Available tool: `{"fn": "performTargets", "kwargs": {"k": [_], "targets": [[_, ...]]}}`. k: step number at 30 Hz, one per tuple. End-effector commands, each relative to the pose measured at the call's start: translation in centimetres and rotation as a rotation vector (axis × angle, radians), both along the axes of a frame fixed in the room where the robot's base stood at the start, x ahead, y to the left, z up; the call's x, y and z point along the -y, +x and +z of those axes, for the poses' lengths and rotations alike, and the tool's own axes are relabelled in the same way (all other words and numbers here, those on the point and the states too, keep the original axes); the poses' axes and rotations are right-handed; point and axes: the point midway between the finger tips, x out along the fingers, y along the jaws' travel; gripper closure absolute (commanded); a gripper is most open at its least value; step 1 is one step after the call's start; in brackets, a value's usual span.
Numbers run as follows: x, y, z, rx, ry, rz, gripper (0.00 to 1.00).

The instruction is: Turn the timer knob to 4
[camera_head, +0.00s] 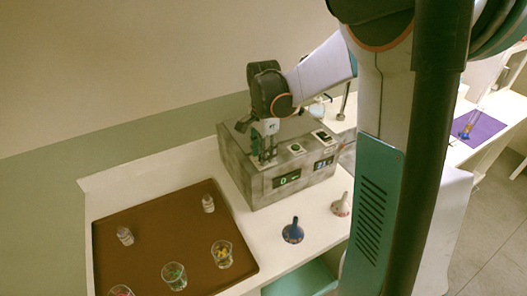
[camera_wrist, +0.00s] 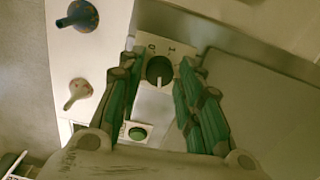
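The grey machine box (camera_head: 262,188) stands on the white counter, with a lit green display (camera_head: 287,179) on its front that seems to read 0. A second display (camera_head: 324,163) is too small to read surely. In the wrist view, the dark round knob (camera_wrist: 159,69) sits on a pale plate with small marks; its white pointer line points toward the picture's bottom. My gripper (camera_wrist: 160,62) has its green fingers apart, one on each side of the knob, with visible gaps. In the head view my gripper (camera_head: 265,158) is low over the box top and hides the knob.
A green button (camera_wrist: 137,133) sits near the knob; it also shows in the head view (camera_head: 297,148). A blue funnel (camera_head: 293,232) and a white funnel (camera_head: 342,205) stand before the box. A brown tray (camera_head: 165,236) at left holds several glasses and bottles.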

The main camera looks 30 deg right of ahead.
Motion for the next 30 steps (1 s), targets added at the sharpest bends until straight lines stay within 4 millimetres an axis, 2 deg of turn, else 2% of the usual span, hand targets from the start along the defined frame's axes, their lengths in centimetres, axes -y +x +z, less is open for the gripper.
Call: {"fn": "performTargets", "kwargs": {"k": [5, 8, 21, 25, 30], "targets": [[0.0, 0.0, 0.5, -0.001, 0.000, 0.000, 0.67], [0.0, 0.0, 1.7, -0.001, 0.000, 0.000, 0.67], [0.0, 0.0, 10.0, 0.000, 0.000, 0.000, 0.67], [0.0, 0.0, 11.3, 0.000, 0.000, 0.000, 0.67], [0.0, 0.0, 12.0, 0.000, 0.000, 0.000, 0.67]]}}
